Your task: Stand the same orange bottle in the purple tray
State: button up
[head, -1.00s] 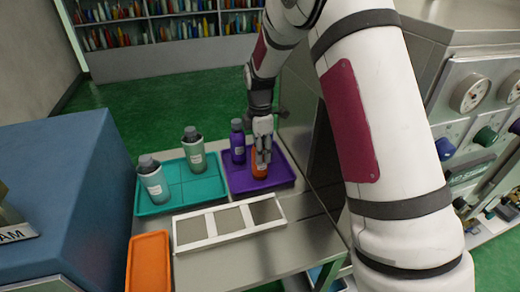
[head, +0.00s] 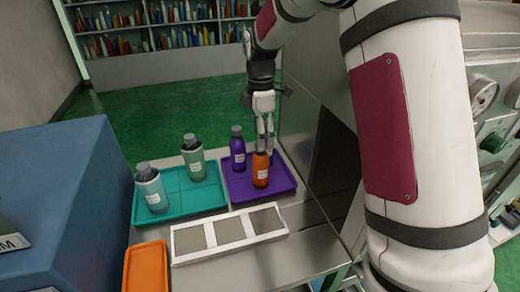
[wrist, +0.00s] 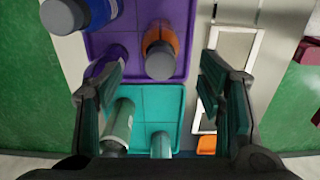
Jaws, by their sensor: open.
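The orange bottle (head: 260,170) stands upright in the purple tray (head: 240,193), near its middle. It also shows in the wrist view (wrist: 160,52), its dark cap toward the camera. A purple bottle (head: 237,150) stands in the same tray, left of the orange one. Another blue-purple bottle with a grey cap (wrist: 75,12) shows at the wrist view's top left.
The teal tray (head: 180,213), left of the purple one, holds two pale green bottles, (head: 151,187) and (head: 193,157). A white three-panel frame (head: 228,233) and an orange tray (head: 146,266) lie in front. A metal wall stands close on the right.

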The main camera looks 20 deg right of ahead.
notch_tip(320, 180, up, 3)
jog(key=shift+r, duration=0.1)
jog(key=shift+s+r, duration=0.15)
jog(key=shift+r, duration=0.2)
jog(key=s+r+m+t, duration=0.2)
jog(key=s+r+m, duration=0.7)
jog(key=s, duration=0.6)
jog(key=s+m+t, duration=0.3)
jog(key=s+m, duration=0.6)
jog(key=s, duration=0.7)
jog(key=shift+s+d, duration=0.15)
